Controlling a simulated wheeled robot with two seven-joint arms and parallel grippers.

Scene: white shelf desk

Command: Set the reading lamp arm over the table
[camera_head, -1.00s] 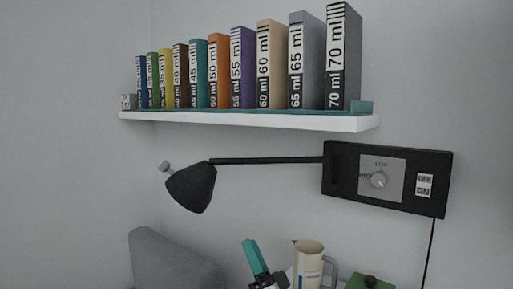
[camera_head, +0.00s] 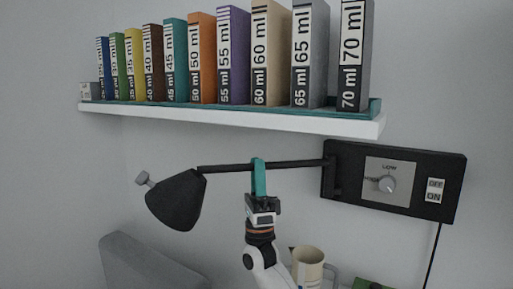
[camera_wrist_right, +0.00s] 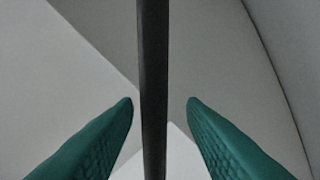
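The black reading lamp's thin arm (camera_head: 225,168) runs roughly level from the wall box (camera_head: 350,205) to its black shade (camera_head: 176,199) at the left. My right gripper (camera_head: 258,165) is raised to the lamp arm, about midway along it. In the right wrist view the lamp arm (camera_wrist_right: 153,70) passes between the two teal fingertips (camera_wrist_right: 160,103), with a visible gap on each side, so the gripper is open around it. The table is not clearly seen in the head view. My left gripper is not in view.
A white shelf (camera_head: 230,122) with a row of labelled binders (camera_head: 232,55) hangs above the lamp. A beige jug (camera_head: 307,268) and a green object (camera_head: 368,284) stand low, right of my right arm. A grey chair back (camera_head: 145,265) is at lower left.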

